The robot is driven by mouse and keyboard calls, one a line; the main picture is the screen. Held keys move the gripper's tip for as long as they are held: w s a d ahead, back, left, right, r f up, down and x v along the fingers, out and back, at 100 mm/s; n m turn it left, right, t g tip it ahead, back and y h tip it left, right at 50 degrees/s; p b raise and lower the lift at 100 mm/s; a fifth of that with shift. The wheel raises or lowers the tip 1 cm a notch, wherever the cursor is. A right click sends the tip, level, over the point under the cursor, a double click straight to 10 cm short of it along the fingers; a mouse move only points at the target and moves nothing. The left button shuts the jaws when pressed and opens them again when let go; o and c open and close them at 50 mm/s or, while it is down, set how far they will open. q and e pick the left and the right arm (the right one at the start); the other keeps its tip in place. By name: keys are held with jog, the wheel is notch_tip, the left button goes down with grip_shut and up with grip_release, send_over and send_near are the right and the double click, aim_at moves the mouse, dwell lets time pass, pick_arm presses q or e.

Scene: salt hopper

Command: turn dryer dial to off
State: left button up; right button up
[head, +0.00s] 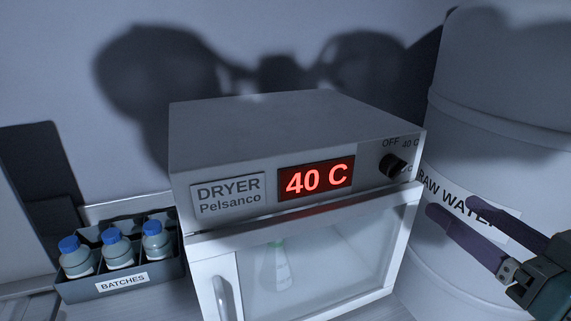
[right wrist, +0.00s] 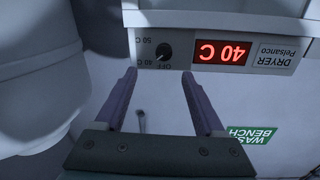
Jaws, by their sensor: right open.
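The dryer (head: 297,130) is a grey box with a red display (head: 315,178) reading 40 C. Its black dial (head: 397,166) sits at the right end of the front panel, with OFF and 40 C marked around it. The dial's exact pointing is too small to tell. In the right wrist view the panel appears upside down, with the dial (right wrist: 163,52) just beyond and between the fingertips. My right gripper (head: 452,206) is open, with purple fingers, right of and below the dial, apart from it. It shows open and empty in the right wrist view (right wrist: 159,74). My left gripper is out of view.
A white raw water tank (head: 500,120) stands close to the dryer's right, behind my right gripper. Below the panel is a glass door with a handle (head: 221,298) and a flask (head: 277,268) inside. A batches tray (head: 75,292) of blue-capped bottles is at the left.

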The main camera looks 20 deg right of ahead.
aim_at(400, 173)
jog(key=w, duration=0.3)
jog(key=w+p, duration=0.1)
jog(key=w, duration=0.3)
jog(key=w+a, duration=0.1)
jog(key=w, duration=0.2)
jog(key=shift+w+f, duration=0.15)
jog(key=shift+c, duration=0.3)
grip_shut()
